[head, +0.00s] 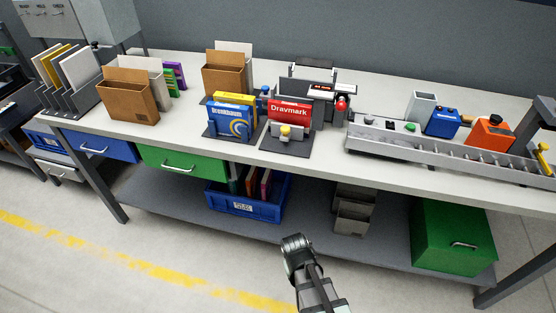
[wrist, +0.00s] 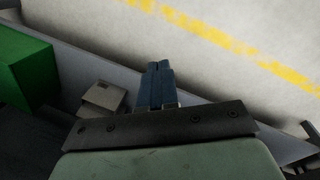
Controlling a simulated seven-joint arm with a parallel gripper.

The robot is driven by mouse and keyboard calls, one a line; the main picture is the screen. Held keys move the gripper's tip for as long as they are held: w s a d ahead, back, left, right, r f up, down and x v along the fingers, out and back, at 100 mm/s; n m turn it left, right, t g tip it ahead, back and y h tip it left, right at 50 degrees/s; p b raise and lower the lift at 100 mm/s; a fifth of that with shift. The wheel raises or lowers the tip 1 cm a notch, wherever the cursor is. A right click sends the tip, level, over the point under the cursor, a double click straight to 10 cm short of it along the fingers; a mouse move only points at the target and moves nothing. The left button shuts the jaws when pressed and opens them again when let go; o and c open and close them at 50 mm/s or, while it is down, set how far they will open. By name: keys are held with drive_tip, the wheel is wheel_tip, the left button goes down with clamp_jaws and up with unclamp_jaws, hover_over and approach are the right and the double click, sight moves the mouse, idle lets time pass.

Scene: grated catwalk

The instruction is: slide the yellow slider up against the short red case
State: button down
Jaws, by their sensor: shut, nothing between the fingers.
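The short red case (head: 290,112), lettered "Dravmark", stands upright on a dark plate (head: 283,149) near the middle of the bench. The yellow slider (head: 285,131) is a yellow-knobbed piece on the same plate, in front of the red case and overlapping its lower face. I cannot tell whether they touch. My gripper (head: 297,241) is below and in front of the bench, well away from both. In the wrist view its fingers (wrist: 157,68) are together and empty. Neither the case nor the slider shows in the wrist view.
A blue and yellow box (head: 230,122) stands left of the red case. A grey channelled rail (head: 440,151) lies to the right, with an orange block (head: 490,133) behind it. The bench's front edge and lower shelf (head: 150,207) lie between my gripper and the benchtop.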

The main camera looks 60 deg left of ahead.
sight(283, 131)
drive_tip(key=s+a+r+n+t+y, duration=0.2)
drive_tip(key=s+a+r+n+t, duration=0.15)
drive_tip(key=s+a+r, duration=0.45)
drive_tip(key=s+a+r+n+t+y, duration=0.2)
drive_tip(key=s+a+r+n, duration=0.2)
drive_tip(key=a+r, duration=0.85)
drive_tip(key=w+a+r+n+t+y, duration=0.1)
drive_tip(key=w+a+r+n+t, duration=0.25)
drive_tip(key=r+n, duration=0.4)
drive_tip(key=w+a+r+n+t+y, duration=0.1)
drive_tip(key=w+a+r+n+t, duration=0.2)
drive_tip(key=r+n, duration=0.4)
drive_tip(key=w+a, duration=0.1)
drive_tip(key=w, duration=0.3)
drive_tip(key=w+a+f+n+t, duration=0.1)
drive_tip(key=w, duration=0.4)
drive_tip(key=w+a+n, duration=0.1)
drive_tip(key=w, duration=0.3)
drive_tip(key=shift+w+a+f, duration=0.2)
drive_tip(key=shift+a+f, duration=0.05)
